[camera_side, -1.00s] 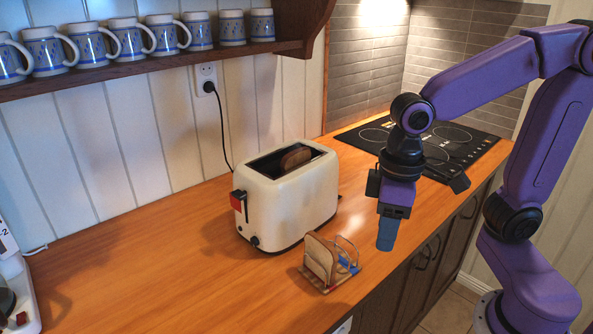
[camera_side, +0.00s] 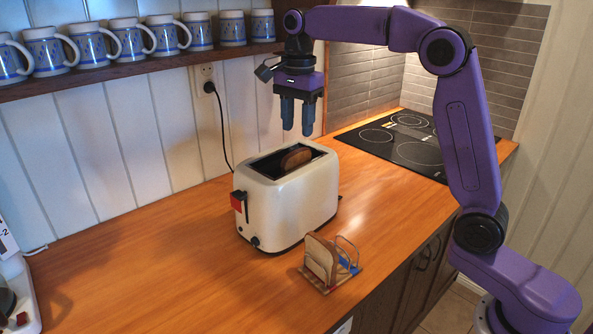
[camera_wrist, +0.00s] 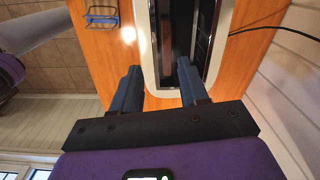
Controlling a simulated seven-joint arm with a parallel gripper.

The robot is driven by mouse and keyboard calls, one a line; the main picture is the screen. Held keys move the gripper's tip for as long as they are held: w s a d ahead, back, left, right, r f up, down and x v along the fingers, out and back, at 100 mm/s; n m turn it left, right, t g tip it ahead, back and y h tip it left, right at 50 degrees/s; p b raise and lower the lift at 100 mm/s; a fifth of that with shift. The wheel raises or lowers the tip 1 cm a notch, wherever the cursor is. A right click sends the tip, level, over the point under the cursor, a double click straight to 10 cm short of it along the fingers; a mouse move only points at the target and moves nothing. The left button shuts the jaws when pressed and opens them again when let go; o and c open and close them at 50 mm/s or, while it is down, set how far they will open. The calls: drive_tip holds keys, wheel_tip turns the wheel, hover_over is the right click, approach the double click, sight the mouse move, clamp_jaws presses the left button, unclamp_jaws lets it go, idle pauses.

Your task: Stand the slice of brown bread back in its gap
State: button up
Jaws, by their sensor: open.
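A slice of brown bread (camera_side: 296,158) stands in the slot of the cream toaster (camera_side: 290,205), its top edge showing above the slot. My gripper (camera_side: 298,131) is open and empty, pointing down above the toaster, with a space between its fingertips and the bread. In the wrist view, the open fingers (camera_wrist: 157,68) are over the toaster (camera_wrist: 144,42); I cannot clearly make out the slice there. A small toast rack (camera_side: 345,273) stands in front of the toaster, with bread (camera_side: 320,258) on its left and open wire with blue at its right. The rack also shows in the wrist view (camera_wrist: 101,18).
Patterned mugs (camera_side: 128,40) line the wall shelf (camera_side: 180,60) close to my raised wrist. A black cord (camera_side: 221,130) runs from the wall socket down behind the toaster. A hob (camera_side: 400,140) lies behind right. The wooden counter (camera_side: 130,255) is clear left of the toaster.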

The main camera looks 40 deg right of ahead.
sight(298, 150)
drive_tip(key=shift+w+d+r+m, duration=0.2)
drive_tip(key=shift+w+d+m, duration=0.35)
drive_tip(key=shift+m, duration=0.15)
drive_tip(key=shift+d+f, duration=0.1)
drive_tip(key=shift+f, duration=3.6)
drive_tip(key=shift+c, duration=0.2)
drive_tip(key=c, duration=0.7)
